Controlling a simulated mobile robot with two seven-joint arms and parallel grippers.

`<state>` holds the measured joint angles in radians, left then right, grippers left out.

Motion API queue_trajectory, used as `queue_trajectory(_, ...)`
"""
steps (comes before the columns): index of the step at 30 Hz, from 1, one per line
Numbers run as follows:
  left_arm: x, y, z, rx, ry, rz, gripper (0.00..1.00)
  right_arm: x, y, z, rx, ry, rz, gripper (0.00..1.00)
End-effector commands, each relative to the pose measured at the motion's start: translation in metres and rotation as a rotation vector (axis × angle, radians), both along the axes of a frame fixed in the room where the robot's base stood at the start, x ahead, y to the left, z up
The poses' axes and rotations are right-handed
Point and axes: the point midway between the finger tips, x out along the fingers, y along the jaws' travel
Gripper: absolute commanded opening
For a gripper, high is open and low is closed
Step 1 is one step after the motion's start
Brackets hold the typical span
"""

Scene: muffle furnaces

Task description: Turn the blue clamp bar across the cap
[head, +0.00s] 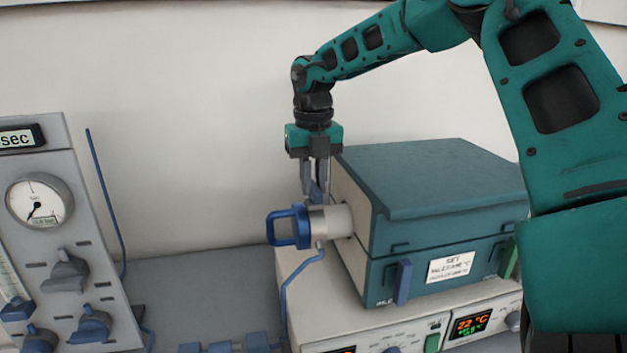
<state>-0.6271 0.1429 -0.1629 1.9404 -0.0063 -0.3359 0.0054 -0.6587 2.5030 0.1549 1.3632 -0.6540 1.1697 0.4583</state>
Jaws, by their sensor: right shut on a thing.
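A metal cylinder with a blue cap (303,226) sticks out from the left side of the teal furnace (440,205). The cap carries a blue loop-shaped handle at its outer end. The fingers hide part of the bar. My left gripper is not in view.
The furnace stands on a pale control base with lit displays (470,324). A thin blue hose (292,285) drops from the cylinder. A grey gauge panel (60,240) stands at the left. Free wall space lies between panel and furnace. My right arm crosses above the furnace.

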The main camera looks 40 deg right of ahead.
Motion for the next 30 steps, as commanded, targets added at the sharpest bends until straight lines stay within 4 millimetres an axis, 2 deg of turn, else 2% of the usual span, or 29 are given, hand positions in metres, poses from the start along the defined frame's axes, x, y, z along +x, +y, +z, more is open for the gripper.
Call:
queue_trajectory(8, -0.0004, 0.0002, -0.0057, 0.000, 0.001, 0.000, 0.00, 0.0001, 0.0000, -0.0006, 0.001, 0.000, 0.173, 0.00)
queue_trajectory(30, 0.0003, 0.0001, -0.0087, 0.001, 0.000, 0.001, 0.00, 0.0000, -0.0001, 0.0001, 0.000, 0.001, 0.873, 0.00)
